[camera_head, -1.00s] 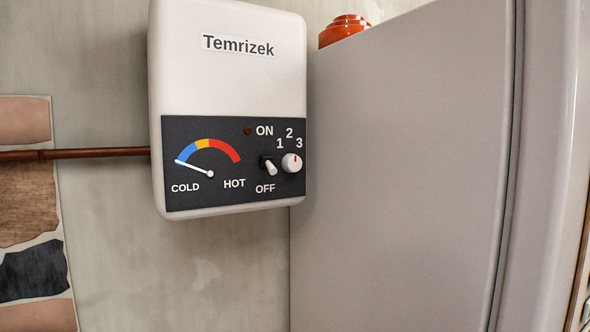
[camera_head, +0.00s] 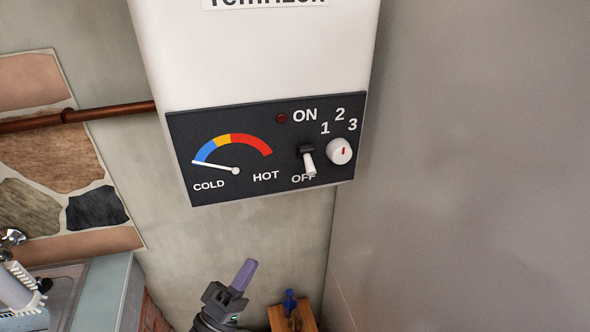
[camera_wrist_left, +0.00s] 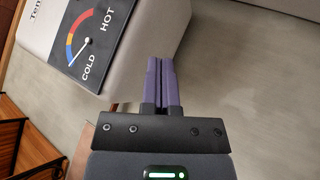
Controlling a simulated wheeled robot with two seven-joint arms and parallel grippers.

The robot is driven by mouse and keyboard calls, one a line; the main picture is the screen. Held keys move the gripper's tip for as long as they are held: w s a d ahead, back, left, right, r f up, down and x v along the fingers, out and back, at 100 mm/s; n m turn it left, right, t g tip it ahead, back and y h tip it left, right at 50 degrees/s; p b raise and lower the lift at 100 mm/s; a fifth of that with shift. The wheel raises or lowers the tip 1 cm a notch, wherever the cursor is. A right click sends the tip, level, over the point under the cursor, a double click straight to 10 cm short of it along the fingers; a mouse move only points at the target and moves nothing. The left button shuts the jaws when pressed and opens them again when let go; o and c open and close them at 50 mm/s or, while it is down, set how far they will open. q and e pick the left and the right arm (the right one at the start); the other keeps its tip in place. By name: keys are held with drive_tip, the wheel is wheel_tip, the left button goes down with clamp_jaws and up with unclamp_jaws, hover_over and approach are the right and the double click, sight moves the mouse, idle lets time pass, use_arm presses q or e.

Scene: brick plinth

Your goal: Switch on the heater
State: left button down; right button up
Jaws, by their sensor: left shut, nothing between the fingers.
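The white heater (camera_head: 255,60) hangs on the wall with a dark control panel (camera_head: 185,135). Its white toggle switch (camera_head: 309,163) points down toward OFF. The indicator lamp (camera_head: 281,118) beside ON is dark red and looks unlit. The gauge needle (camera_head: 214,166) points to the cold blue end. A white dial (camera_head: 339,151) with a red mark sits right of the switch. My left gripper (camera_head: 244,272) is below the panel, apart from it, with its purple fingers shut and empty. In the left wrist view the fingers (camera_wrist_left: 161,80) are together, beside the heater (camera_wrist_left: 150,40). My right gripper is not in view.
A large grey cabinet-like surface (camera_head: 460,160) stands close on the right. A copper pipe (camera_head: 80,118) enters the heater from the left. A sink (camera_head: 60,290) and counter are at lower left. A small wooden shelf (camera_head: 303,319) holds a blue item.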

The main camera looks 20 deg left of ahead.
sight(302, 156)
use_arm(q)
wheel_tip(302, 156, up, 6)
drive_tip(key=s+n+t+h, duration=0.1)
drive_tip(key=t, duration=0.1)
drive_tip(key=shift+r+h+p, duration=0.25)
drive_tip(key=shift+h+p, duration=0.05)
drive_tip(key=shift+p, duration=0.1)
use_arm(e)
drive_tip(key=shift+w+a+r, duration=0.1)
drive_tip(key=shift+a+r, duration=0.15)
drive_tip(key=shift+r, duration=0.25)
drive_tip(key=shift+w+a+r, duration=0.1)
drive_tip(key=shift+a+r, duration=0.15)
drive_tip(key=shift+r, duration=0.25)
